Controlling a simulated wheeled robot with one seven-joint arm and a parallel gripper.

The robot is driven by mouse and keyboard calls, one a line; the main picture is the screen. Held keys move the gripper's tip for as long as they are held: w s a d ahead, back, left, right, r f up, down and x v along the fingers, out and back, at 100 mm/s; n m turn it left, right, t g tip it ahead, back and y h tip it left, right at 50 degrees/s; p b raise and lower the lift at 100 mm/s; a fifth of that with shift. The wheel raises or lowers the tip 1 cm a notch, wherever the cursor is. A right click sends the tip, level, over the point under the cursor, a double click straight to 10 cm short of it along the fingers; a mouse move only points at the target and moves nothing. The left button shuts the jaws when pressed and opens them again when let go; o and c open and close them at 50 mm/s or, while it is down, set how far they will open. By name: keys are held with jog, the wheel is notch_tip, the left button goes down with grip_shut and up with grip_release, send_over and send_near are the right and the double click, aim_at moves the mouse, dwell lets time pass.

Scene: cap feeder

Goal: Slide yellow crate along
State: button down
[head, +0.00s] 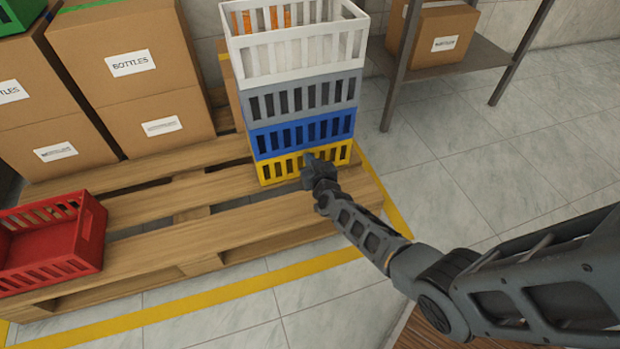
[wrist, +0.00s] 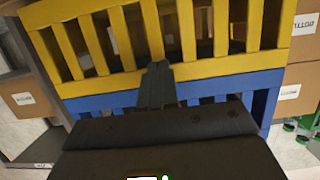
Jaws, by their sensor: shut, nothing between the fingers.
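The yellow crate (head: 279,168) is at the bottom of a stack on the right end of a wooden pallet. A blue crate (head: 288,138), a grey crate (head: 278,101) and a white crate (head: 290,62) sit on top of it. My gripper (head: 309,160) is shut and empty at the yellow crate's slatted front wall. In the wrist view, where the yellow crate (wrist: 215,72) appears above the blue one (wrist: 85,103), the fingertips (wrist: 157,68) overlap the yellow crate's edge near the blue. I cannot tell whether they touch it.
The pallet (head: 150,221) has bare boards left of the stack. A red crate (head: 90,240) lies at its front left. Cardboard boxes (head: 150,85) stand at the back left. A shelf (head: 465,50) holding a box is at the right. Yellow floor tape (head: 215,300) borders the pallet.

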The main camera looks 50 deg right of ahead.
aim_at(305, 150)
jog(key=shift+w+d+b, duration=0.2)
jog(key=shift+w+d, duration=0.4)
jog(key=shift+w, duration=0.25)
jog(key=shift+w+d+b, duration=0.2)
jog(key=shift+w+d, duration=0.35)
jog(key=shift+w, duration=0.3)
jog(key=shift+w+d+b, duration=0.2)
jog(key=shift+w+d, duration=0.4)
jog(key=shift+w, duration=0.25)
jog(key=s+a+p, duration=0.2)
jog(key=s+a, duration=0.2)
jog(key=s, duration=0.2)
jog(key=shift+s+a, duration=0.3)
jog(key=shift+s, duration=0.1)
jog(key=shift+a, duration=0.1)
